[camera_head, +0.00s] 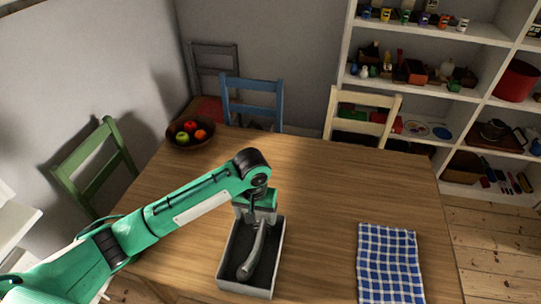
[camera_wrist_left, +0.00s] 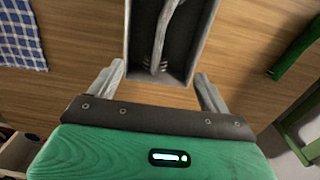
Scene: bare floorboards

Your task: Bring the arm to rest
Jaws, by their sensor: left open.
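My left arm reaches in from the left over the table. Its gripper (camera_head: 253,214) is over the far end of a grey tray (camera_head: 223,264). In the left wrist view the gripper (camera_wrist_left: 161,76) is open, its two fingers wide apart with nothing between them. The tray (camera_wrist_left: 191,45) shows just beyond the fingertips. A silver utensil (camera_head: 253,255) lies lengthwise in the tray's dark inside, and it also shows in the left wrist view (camera_wrist_left: 164,30). The gripper partly hides its far end in the head view. My right gripper is not in view.
The tray is on a wooden table (camera_head: 330,200). A blue checked cloth (camera_head: 389,265) lies to its right. A bowl (camera_head: 180,142) of fruit stands at the back left. Green (camera_head: 92,165), blue (camera_head: 252,103) and cream (camera_head: 362,122) chairs surround the table. Shelves stand behind.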

